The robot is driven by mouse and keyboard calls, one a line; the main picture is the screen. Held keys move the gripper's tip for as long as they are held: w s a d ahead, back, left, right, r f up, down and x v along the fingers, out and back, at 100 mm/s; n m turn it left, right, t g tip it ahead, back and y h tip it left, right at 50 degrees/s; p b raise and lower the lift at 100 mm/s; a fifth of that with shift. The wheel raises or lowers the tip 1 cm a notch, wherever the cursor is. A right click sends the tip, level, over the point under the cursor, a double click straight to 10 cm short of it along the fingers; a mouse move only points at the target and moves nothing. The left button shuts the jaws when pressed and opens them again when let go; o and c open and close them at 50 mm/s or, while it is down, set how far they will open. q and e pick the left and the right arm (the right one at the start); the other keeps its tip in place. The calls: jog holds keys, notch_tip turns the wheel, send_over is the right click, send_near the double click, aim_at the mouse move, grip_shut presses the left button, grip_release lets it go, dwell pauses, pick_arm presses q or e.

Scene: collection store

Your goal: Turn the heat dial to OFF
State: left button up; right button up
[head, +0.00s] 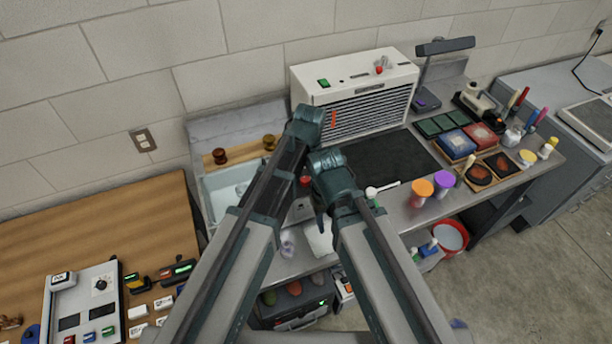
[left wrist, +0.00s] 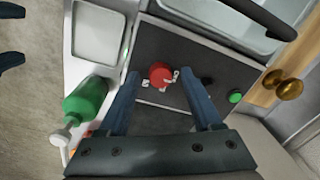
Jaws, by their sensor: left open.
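The heat dial (left wrist: 160,74) is a round red knob on a dark panel (left wrist: 215,75) in the left wrist view, with small pale labels beside it. I cannot read the labels or the dial's setting. In the head view the dial (head: 305,181) shows as a small red spot between my arms. My left gripper (left wrist: 161,76) is open, one blue finger on each side of the dial in the picture. I cannot tell whether they touch it. In the head view my arm links hide most of this gripper. Two dark blue finger-like shapes at the wrist view's left edge may be my right gripper.
A green button (left wrist: 235,97) and a brass knob (left wrist: 290,89) lie right of the dial. A green bottle (left wrist: 88,98) and a pale tray (left wrist: 98,35) are on the left. A white heater-like box (head: 355,85) stands behind my arms, with orange and purple-lidded jars (head: 443,181) to the right.

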aim_at(308, 181)
pick_arm(q)
notch_tip(308, 181, up, 14)
jog(key=p, duration=1.3)
jog(key=shift+s+d+p, duration=0.25)
jog(key=shift+d+p, duration=0.05)
jog(key=shift+p, duration=0.1)
jog(key=shift+f, duration=0.15)
